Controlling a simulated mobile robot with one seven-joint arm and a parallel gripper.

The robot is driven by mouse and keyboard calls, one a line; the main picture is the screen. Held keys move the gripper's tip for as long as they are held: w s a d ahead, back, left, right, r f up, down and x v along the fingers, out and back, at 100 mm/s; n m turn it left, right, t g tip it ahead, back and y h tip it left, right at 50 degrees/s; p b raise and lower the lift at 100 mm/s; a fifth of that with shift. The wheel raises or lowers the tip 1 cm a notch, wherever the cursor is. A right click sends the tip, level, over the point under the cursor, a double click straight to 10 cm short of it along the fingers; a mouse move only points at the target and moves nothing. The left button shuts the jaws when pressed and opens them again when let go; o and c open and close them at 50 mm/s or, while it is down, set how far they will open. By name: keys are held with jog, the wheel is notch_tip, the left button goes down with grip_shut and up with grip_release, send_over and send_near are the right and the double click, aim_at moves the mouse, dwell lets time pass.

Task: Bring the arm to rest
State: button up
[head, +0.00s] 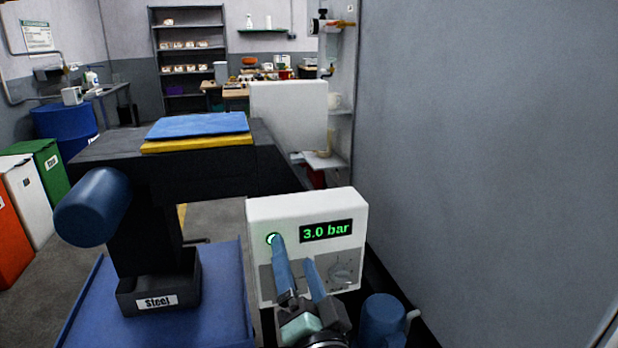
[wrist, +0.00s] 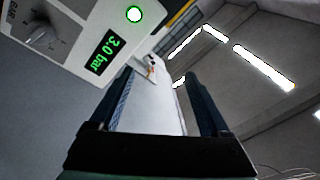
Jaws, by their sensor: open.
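My gripper (head: 293,250) is in front of a white control box (head: 262,212) in the head view. Its two blue fingers are apart with nothing between them. The left fingertip overlaps the edge of a green-lit button (head: 270,239); I cannot tell whether it touches. The display (head: 326,231) reads 3.0 bar in green. A knob (head: 342,276) sits low on the box's right side. In the wrist view the lit button (wrist: 134,14), the display (wrist: 105,51) and the knob (wrist: 41,36) show at upper left, and my gripper (wrist: 168,78) is open and empty.
A bin labelled Steel (head: 186,290) stands on a blue surface (head: 222,305) at left. Behind it, a dark bench (head: 105,147) carries blue and yellow sheets (head: 198,126). A large grey wall or panel (head: 490,150) closes the right side. Open floor (head: 215,215) shows between bench and box.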

jog(key=s+r+n+t+h+p, duration=0.1)
jog(key=s+r+p, duration=0.3)
jog(key=r, duration=1.1)
jog(key=s+d+r+n+t+h+p, duration=0.1)
jog(key=s+r+n+t+p, duration=0.3)
jog(key=r, duration=1.1)
jog(key=s+r+n+t+h+p, duration=0.2)
jog(key=s+r, duration=0.5)
jog(key=r, duration=0.8)
jog(key=shift+s+d+n+t+h+p, duration=0.35)
jog(key=shift+t+p, duration=0.25)
jog(key=shift+p, duration=0.6)
